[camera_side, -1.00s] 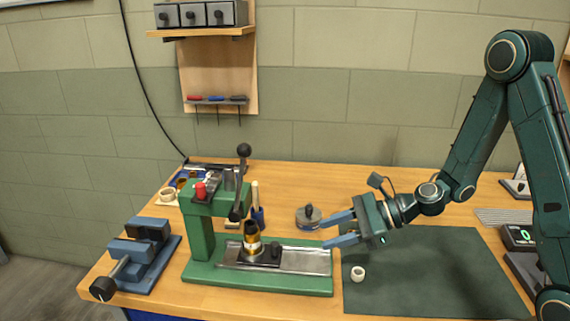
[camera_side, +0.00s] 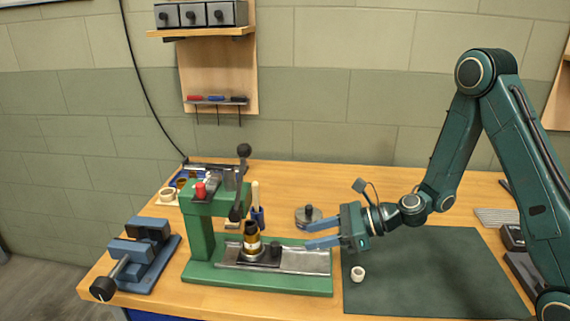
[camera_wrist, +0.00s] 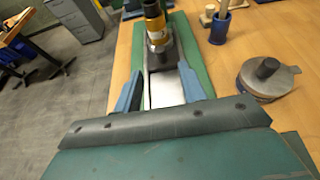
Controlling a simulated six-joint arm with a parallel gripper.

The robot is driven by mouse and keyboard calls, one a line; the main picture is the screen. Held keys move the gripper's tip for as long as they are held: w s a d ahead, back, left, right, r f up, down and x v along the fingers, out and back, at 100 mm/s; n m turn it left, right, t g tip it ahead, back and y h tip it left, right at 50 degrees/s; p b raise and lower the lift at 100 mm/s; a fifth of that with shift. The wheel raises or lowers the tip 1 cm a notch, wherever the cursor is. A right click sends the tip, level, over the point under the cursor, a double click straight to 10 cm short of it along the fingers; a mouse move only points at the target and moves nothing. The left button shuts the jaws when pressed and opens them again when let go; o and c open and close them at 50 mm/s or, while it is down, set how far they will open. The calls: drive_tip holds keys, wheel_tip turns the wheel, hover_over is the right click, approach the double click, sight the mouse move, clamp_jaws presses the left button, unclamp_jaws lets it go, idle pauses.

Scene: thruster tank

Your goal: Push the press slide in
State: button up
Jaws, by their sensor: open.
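The green arbor press (camera_side: 202,235) stands on the bench, with its lever arm upright. My gripper (camera_side: 308,236) is open and empty, above the right end of the track, pointing left toward the slide. In the wrist view its blue fingers (camera_wrist: 160,92) straddle the track, apart from the slide.
A blue vise (camera_side: 142,255) stands left of the press. A round grey tin with a knob (camera_side: 308,216) sits behind the track, near my gripper. A small white ring (camera_side: 357,273) lies on the dark green mat (camera_side: 430,270), which is mostly clear. A blue tool cup (camera_side: 257,216) stands behind the press.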

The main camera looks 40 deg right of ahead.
sight(278, 243)
drive_tip(key=x, duration=1)
drive_tip(key=shift+w+a, duration=0.15)
drive_tip(key=shift+a, duration=0.05)
clamp_jaws()
